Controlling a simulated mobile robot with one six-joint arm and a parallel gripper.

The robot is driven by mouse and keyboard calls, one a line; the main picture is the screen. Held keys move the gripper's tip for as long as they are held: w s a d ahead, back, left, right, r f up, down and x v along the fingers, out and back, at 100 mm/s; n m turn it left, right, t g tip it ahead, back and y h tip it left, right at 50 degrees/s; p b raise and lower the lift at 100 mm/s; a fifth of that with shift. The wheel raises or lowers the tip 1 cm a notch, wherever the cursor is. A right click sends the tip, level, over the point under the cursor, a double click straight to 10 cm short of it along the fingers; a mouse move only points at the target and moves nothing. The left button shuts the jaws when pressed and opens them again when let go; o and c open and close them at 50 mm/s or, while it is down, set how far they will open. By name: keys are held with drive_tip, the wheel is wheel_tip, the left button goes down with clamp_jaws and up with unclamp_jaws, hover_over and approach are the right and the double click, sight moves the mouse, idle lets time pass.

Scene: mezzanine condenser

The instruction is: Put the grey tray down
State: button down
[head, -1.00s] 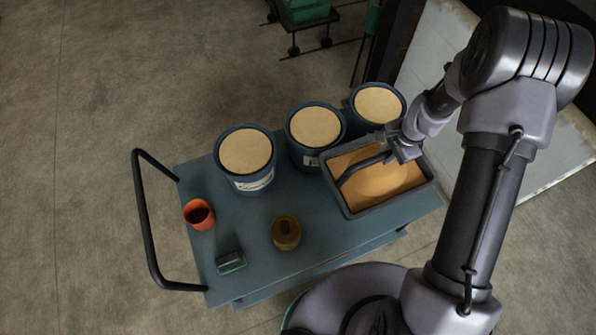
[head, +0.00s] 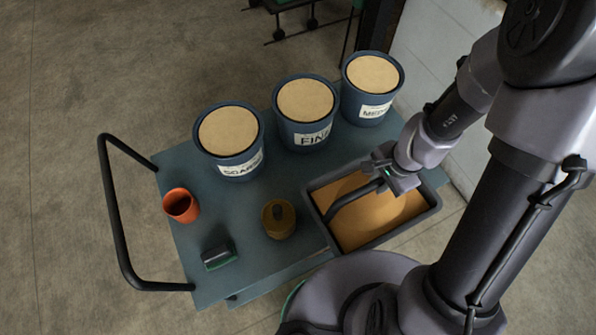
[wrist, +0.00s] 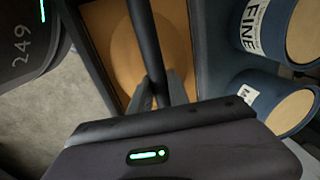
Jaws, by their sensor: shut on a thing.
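The grey tray (head: 411,227) is a rectangular box with a tan-orange inside and a dark bar handle (head: 345,203) across it. My gripper (head: 380,184) is shut on this handle. In the wrist view the dark bar (wrist: 145,35) runs up from between my gripper's fingers (wrist: 156,92), with the tray's tan inside (wrist: 108,30) behind it. The tray shows over the right end of the blue-grey cart (head: 225,290), its near side reaching past the cart's front edge in the picture. I cannot tell whether it touches the cart top.
Three blue tubs with tan tops, coarse (head: 236,168), fine (head: 300,138) and medium (head: 370,108), stand along the cart's back. An orange cup (head: 181,206), a mustard round pot (head: 279,219) and a dark green-edged block (head: 219,256) stand left of the tray. Some cart top between them is bare.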

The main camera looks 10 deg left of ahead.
drive_tip(key=shift+s, duration=0.2)
drive_tip(key=w+f, duration=0.2)
drive_tip(key=w, duration=0.6)
drive_tip(key=w+f, duration=0.3)
drive_tip(key=w, duration=0.5)
drive_tip(key=shift+p, duration=0.45)
drive_tip(key=c, duration=1.3)
unclamp_jaws()
drive_tip(key=shift+s, duration=0.1)
drive_tip(key=shift+o, duration=0.2)
